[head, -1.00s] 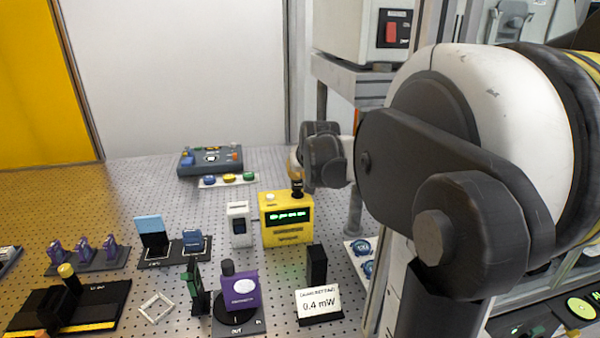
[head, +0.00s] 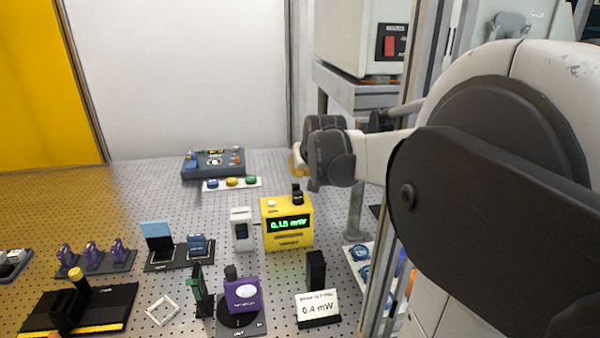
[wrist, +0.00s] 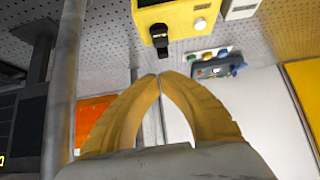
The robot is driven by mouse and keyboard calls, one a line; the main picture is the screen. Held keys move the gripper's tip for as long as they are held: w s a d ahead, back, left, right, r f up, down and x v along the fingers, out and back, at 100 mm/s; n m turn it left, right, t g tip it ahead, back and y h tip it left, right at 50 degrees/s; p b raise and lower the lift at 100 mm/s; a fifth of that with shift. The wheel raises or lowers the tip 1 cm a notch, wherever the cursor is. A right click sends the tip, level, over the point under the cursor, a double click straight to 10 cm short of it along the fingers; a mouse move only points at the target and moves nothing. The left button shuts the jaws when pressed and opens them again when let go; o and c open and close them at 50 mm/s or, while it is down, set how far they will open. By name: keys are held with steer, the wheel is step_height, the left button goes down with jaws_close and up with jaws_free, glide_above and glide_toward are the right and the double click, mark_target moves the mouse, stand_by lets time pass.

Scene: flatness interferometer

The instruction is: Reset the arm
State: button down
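My arm reaches in from the right of the head view. My gripper (head: 297,160) is small there and partly hidden behind my dark wrist. In the wrist view, its two yellow curved fingers (wrist: 158,77) come together at the tips, with nothing seen between them. The yellow power meter (head: 288,222) stands below and apart from the gripper. Its green display reads about 0.15 mW, and a black knob (head: 297,195) sits on its top. The meter (wrist: 180,20) and its black knob (wrist: 162,40) also show in the wrist view, beyond the fingertips.
A grey device (head: 242,230) stands left of the meter. A dark control box (head: 213,163) and a strip of coloured buttons (head: 232,184) lie behind. A purple device (head: 242,294) and a 0.4 mW sign (head: 317,306) stand in front. A metal post (head: 355,210) rises at right.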

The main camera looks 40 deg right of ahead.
steer(key=p+v, duration=0.1)
steer(key=v, duration=0.4)
steer(key=s+a+f+n+y+b, duration=0.1)
steer(key=a+f, duration=0.2)
steer(key=a, duration=0.5)
steer(key=s+a+f+n+y+b, duration=0.1)
steer(key=s+a+f+b, duration=0.1)
steer(key=a, duration=0.5)
steer(key=s+a+f+n+y+b, duration=0.1)
steer(key=s+a+f+n, duration=0.1)
steer(key=s+a+f, duration=0.3)
steer(key=s+a+f+n+y+b, duration=0.1)
steer(key=s+a+f, duration=0.4)
steer(key=a, duration=0.6)
steer(key=shift+s+n+g+y+b, duration=0.3)
steer(key=shift+s+n+g+b, duration=0.15)
steer(key=shift+n+b, duration=0.15)
